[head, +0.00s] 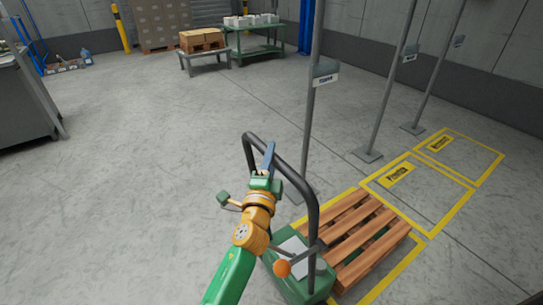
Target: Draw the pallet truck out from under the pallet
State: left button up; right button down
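The pallet truck (296,288) is at the bottom centre, with a green body, a tall dark looped handle (313,225) and an orange knob (282,268). The wooden pallet (372,258) lies just right of the truck body, over a yellow-outlined floor bay. The truck's forks are hidden, so I cannot tell how far they reach under it. My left gripper (268,160) is at the upper bar of the handle, its blue finger overlapping the bar. I see it edge-on and cannot tell whether it is closed around the bar. My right gripper is out of view.
Signposts stand along the bays, the nearest post (311,110) just behind the handle. Two more yellow-outlined bays (440,205) lie beyond the pallet. A grey cabinet (22,105) is at left. A green table (256,48) stands far back. The floor left of the truck is open.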

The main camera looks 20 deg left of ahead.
pick_arm(q)
grip_shut()
dwell(1.1)
